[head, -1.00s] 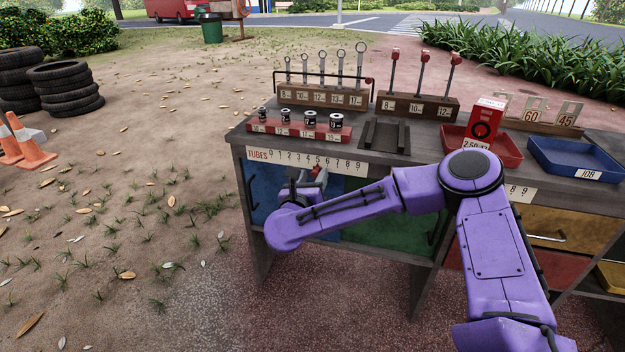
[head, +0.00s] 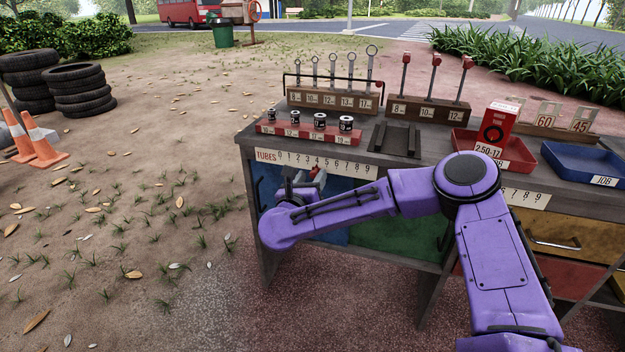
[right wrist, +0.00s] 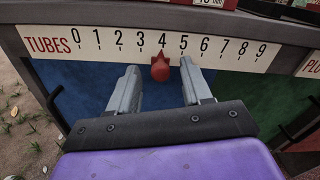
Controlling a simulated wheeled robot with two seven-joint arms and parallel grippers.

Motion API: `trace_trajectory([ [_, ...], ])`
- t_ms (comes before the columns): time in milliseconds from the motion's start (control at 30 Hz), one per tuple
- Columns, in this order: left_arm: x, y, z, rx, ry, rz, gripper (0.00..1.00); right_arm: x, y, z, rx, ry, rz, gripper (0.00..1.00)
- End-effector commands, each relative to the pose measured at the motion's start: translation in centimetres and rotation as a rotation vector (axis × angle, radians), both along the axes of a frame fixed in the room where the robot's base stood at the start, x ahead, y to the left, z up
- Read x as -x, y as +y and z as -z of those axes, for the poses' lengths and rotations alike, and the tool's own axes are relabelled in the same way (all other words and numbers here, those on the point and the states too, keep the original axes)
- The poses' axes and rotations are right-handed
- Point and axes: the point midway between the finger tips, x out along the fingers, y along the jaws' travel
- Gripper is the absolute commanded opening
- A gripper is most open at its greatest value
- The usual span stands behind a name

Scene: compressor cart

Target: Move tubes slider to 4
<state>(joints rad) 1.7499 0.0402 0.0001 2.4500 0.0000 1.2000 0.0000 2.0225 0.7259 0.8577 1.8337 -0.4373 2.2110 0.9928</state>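The tubes scale (head: 315,164) is a white strip numbered 0 to 9 on the cart's front edge. It fills the top of the right wrist view (right wrist: 170,43). The red tubes slider (right wrist: 161,70) hangs at the strip's lower edge, its pointed tip just under the 4. It is small and partly hidden in the head view (head: 318,173). My right gripper (right wrist: 161,77) is open, one finger on each side of the slider with visible gaps. In the head view my right gripper (head: 305,181) is below the strip. My left gripper is out of view.
Above the strip, the cart top holds a red tray of small cylinders (head: 305,136), hanging wrenches, red-tipped tools (head: 436,62), a red box (head: 497,125) and a blue tray (head: 580,165). A second scale (head: 527,195) lies right of my forearm. Open ground lies left.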

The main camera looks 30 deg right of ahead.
Motion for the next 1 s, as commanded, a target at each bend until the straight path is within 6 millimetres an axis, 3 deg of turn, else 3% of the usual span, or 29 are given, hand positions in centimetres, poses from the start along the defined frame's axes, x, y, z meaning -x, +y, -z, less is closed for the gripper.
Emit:
trace_trajectory([
  [267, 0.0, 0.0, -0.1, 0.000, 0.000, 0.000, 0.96, 0.1, 0.2, 0.0, 0.000, 0.000, -0.001, 0.48],
  [700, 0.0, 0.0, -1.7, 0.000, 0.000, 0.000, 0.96, 5.7, 7.0, -0.2, 0.003, 0.000, -0.005, 0.48],
  [1000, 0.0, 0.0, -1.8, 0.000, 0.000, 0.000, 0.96, 6.8, 8.0, 0.0, 0.000, 0.000, 0.001, 0.48],
])
